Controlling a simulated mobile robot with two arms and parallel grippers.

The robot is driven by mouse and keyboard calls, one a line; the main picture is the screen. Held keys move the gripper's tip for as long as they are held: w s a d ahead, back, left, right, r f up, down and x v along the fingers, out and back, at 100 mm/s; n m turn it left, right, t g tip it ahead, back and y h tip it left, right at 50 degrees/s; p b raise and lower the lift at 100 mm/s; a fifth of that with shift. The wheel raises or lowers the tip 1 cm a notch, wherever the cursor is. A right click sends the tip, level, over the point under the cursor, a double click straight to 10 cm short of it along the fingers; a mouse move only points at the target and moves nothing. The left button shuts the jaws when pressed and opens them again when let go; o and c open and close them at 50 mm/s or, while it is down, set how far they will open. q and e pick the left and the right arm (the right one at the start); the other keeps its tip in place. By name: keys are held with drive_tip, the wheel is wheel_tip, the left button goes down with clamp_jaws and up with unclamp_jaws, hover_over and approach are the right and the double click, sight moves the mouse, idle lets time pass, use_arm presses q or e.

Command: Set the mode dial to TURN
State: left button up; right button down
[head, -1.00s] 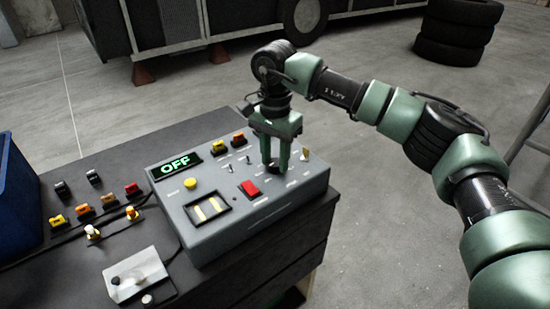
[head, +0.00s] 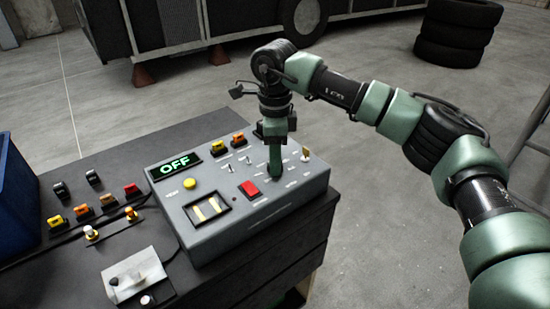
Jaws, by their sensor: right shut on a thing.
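The grey control box (head: 240,225) sits on the dark bench top, and its display (head: 175,164) reads OFF in green. My right gripper (head: 275,174) points straight down at the right part of the panel. It is shut on the mode dial, which its fingers hide almost fully. The fingers now show nearly edge-on, one behind the other. The small labels around the dial are too blurred to read. My left gripper is not in view.
On the panel are a red switch (head: 250,189), a yellow button (head: 190,184), a framed window (head: 208,210) and small toggles. Left of the box are several loose coloured connectors and a pale plate (head: 135,274). A blue bin (head: 15,200) stands at the left edge.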

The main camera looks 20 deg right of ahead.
drive_tip(key=m, duration=0.7)
drive_tip(key=shift+r, duration=0.1)
drive_tip(key=m, duration=0.6)
drive_tip(key=shift+w+m, duration=0.1)
drive_tip(key=shift+m, duration=0.3)
drive_tip(key=c, duration=1.2)
unclamp_jaws()
drive_tip(key=shift+o, duration=1.3)
wheel_tip(320, 180, up, 8)
drive_tip(key=p, duration=0.5)
